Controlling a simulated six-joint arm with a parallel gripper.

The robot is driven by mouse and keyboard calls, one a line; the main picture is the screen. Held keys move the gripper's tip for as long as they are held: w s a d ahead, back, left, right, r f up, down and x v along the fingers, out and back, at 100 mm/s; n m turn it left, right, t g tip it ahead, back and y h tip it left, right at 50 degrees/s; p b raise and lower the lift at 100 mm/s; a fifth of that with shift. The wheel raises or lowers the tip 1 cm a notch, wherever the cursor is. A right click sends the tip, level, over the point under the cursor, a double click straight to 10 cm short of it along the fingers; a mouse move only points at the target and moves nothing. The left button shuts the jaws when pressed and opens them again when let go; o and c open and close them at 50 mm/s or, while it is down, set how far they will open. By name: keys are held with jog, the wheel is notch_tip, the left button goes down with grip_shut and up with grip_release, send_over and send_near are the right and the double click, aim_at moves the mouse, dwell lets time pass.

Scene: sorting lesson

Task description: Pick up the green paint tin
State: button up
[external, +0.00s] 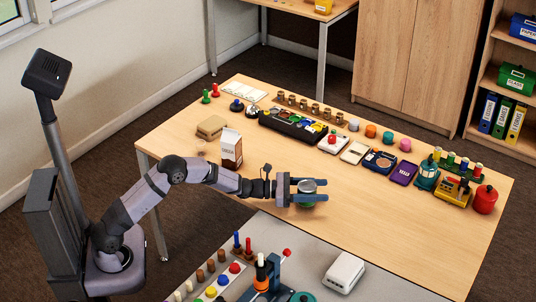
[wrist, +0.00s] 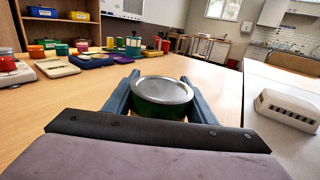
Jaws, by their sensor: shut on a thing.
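The green paint tin (wrist: 160,108) is a short, dark green cylinder with a silver lid. It is upright between the two blue fingers of my gripper (wrist: 158,100) in the wrist view. In the external view my gripper (external: 312,192) is shut around the tin (external: 308,184), over the near edge of the wooden table. The fingers hide parts of the tin's sides. I cannot tell whether its base touches the table.
The wooden table (external: 400,215) is clear to the right of my gripper. A brown and white carton (external: 231,150) stands just behind my forearm. A row of small objects, including a black tray (external: 290,124) and a red jar (external: 484,200), lines the far side. A white box (external: 344,272) lies on the grey table.

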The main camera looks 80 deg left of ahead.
notch_tip(320, 180, up, 9)
jog(key=shift+f, duration=0.15)
jog(key=shift+p, duration=0.3)
